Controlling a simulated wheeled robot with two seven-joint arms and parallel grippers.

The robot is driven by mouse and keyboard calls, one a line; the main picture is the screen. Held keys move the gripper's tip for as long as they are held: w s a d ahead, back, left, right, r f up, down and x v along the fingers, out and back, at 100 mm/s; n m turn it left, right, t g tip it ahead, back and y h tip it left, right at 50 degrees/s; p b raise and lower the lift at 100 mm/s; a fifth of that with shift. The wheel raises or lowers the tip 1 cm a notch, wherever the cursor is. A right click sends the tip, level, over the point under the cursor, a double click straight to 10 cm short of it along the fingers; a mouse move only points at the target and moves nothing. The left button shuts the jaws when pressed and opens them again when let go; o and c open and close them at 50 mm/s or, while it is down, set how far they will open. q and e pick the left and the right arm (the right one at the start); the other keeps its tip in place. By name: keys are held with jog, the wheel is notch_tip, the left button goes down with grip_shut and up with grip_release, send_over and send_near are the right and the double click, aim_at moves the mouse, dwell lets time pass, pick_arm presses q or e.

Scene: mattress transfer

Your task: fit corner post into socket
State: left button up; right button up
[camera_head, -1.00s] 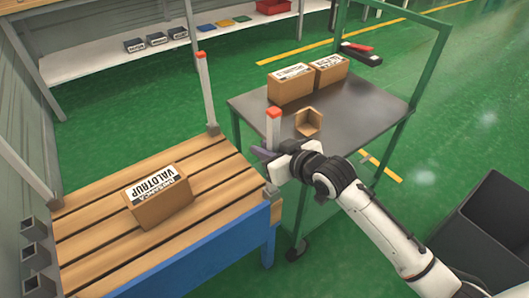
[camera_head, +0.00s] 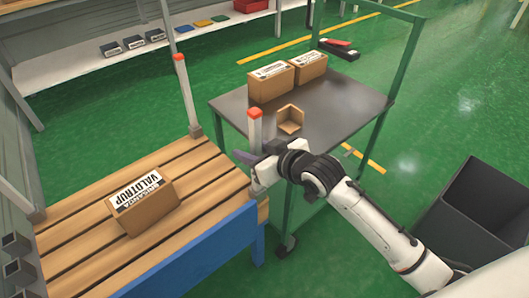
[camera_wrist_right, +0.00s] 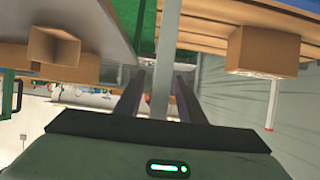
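The corner post (camera_head: 255,132), pale with an orange-red top, stands about upright at the near right corner of the slatted wooden platform (camera_head: 105,222). Its lower end is largely hidden by my right gripper (camera_head: 250,161), so I cannot tell how it sits in its socket. In the right wrist view the post (camera_wrist_right: 171,45) runs between the fingers of my right gripper (camera_wrist_right: 158,82), closer to the right finger. A gap shows beside the left finger, so the gripper looks open around the post. My left gripper is not in view.
A labelled carton (camera_head: 142,200) lies on the slats. Another post (camera_head: 185,95) stands at the platform's far corner. A dark bin (camera_head: 478,215) stands right.

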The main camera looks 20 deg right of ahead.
jog(key=p+v, duration=0.2)
jog(key=v, duration=0.8)
jog(key=s+a+f+m+g+h, duration=0.1)
jog(key=s+a+f+g, duration=0.2)
jog(key=s+f, duration=1.6)
jog(key=shift+f+m, duration=0.3)
jog(key=shift+f, duration=0.2)
jog(key=shift+a+r, duration=0.1)
jog(key=shift+a, duration=0.05)
